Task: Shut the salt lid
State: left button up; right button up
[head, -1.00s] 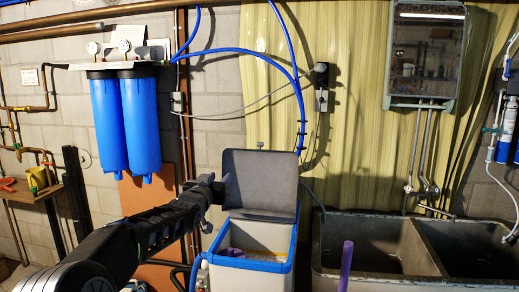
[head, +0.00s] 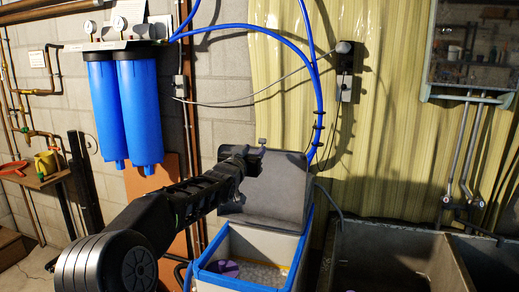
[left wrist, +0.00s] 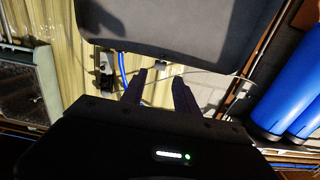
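The grey salt lid (head: 280,187) stands open, nearly upright, at the back of the salt tank (head: 285,274), which has a blue rim. In the left wrist view the lid's dark flat face (left wrist: 180,30) fills the upper middle. My left gripper (head: 262,148) is at the lid's upper left edge in the head view and hides part of it. In the left wrist view its two fingers (left wrist: 157,76) are apart with nothing between them, close to the lid's edge. Whether they touch the lid is unclear. My right gripper is not in view.
A purple object (head: 227,268) lies among the white salt inside the tank. A grey double sink (head: 385,262) stands close on the right. Blue filter housings (head: 140,110) hang on the wall at left, and a blue hose (head: 318,120) runs down behind the lid.

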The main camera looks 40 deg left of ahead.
aim_at(262, 142)
pick_arm(q)
jog(key=shift+s, duration=0.15)
dwell(0.3)
jog(key=p+x, duration=0.8)
jog(key=shift+r, duration=0.1)
jog(key=shift+c, duration=0.8)
grip_shut()
jog(key=f+b+v, duration=0.2)
jog(key=b+v, duration=0.6)
jog(key=b, duration=0.1)
jog(key=shift+s+b, duration=0.3)
